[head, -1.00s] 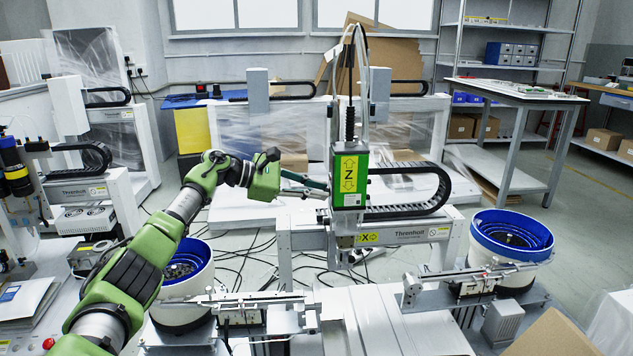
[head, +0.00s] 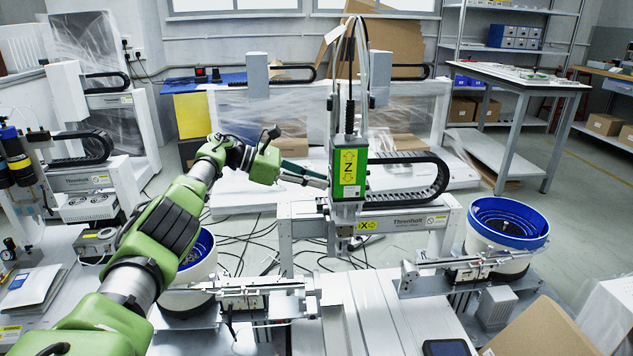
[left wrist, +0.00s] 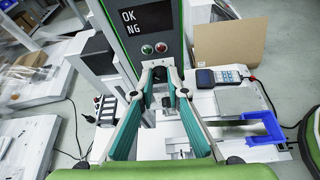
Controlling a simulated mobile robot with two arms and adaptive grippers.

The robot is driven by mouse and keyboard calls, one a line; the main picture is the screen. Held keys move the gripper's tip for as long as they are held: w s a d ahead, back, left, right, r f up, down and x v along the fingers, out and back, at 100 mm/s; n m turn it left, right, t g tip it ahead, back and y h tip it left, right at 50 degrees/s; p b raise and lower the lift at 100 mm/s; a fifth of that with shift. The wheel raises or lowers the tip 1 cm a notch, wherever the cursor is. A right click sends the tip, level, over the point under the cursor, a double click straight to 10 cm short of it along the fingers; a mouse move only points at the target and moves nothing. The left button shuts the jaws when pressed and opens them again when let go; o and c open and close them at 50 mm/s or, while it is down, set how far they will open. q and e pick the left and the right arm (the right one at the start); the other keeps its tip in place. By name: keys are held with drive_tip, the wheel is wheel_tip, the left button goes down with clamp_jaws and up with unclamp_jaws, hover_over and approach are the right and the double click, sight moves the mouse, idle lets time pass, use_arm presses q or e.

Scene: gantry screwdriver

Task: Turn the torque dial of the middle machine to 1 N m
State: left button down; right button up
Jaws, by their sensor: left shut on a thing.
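The middle machine is a grey and white gantry (head: 405,221) with a green-edged Z screwdriver head (head: 349,172) above its beam. In the head view, my left gripper (head: 324,182) reaches the left side of this head. In the left wrist view, the head's dark face (left wrist: 134,32) shows the words OK and NG, with a red and a green round button below. My left gripper (left wrist: 171,80) is shut on a small dark knob, apparently the torque dial (left wrist: 172,78), just under this face. The fingers largely cover the dial, and its setting cannot be read. My right gripper is out of view.
Bowl feeders with blue rims stand at left (head: 190,262) and right (head: 508,222) of the gantry. A similar machine (head: 85,180) stands at far left. A cardboard box (head: 545,325) is at front right. Cables lie on the floor behind.

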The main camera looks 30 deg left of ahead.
use_arm(q)
drive_tip(key=c, duration=2)
unclamp_jaws()
drive_tip(key=shift+a, duration=0.1)
drive_tip(key=v, duration=1.2)
drive_tip(key=shift+r, duration=0.1)
